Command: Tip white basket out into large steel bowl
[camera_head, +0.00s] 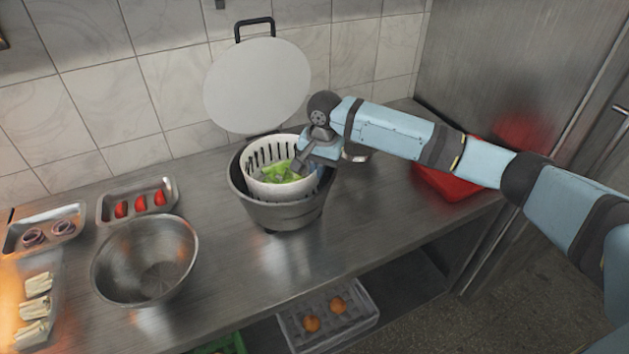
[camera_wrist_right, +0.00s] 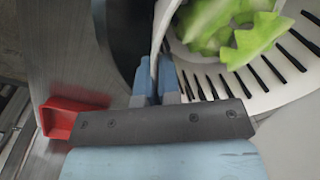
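The white basket (camera_head: 268,152) is slotted and sits upright inside a grey outer pot (camera_head: 285,214) on the steel counter. Green leafy pieces (camera_head: 280,172) lie in it. In the right wrist view the basket (camera_wrist_right: 270,82) and the greens (camera_wrist_right: 235,30) are close up. My right gripper (camera_head: 302,160) reaches the basket's right rim. In the wrist view its two fingers (camera_wrist_right: 157,78) are close together with the rim between them. The large steel bowl (camera_head: 148,262) stands empty on the counter to the left. My left gripper is not in view.
A round white lid (camera_head: 258,85) with a black handle stands upright behind the pot. Trays with tomatoes (camera_head: 165,184) and onion rings (camera_head: 75,212) sit behind and left of the bowl. A red container (camera_head: 445,184) is at the right. Counter between pot and bowl is clear.

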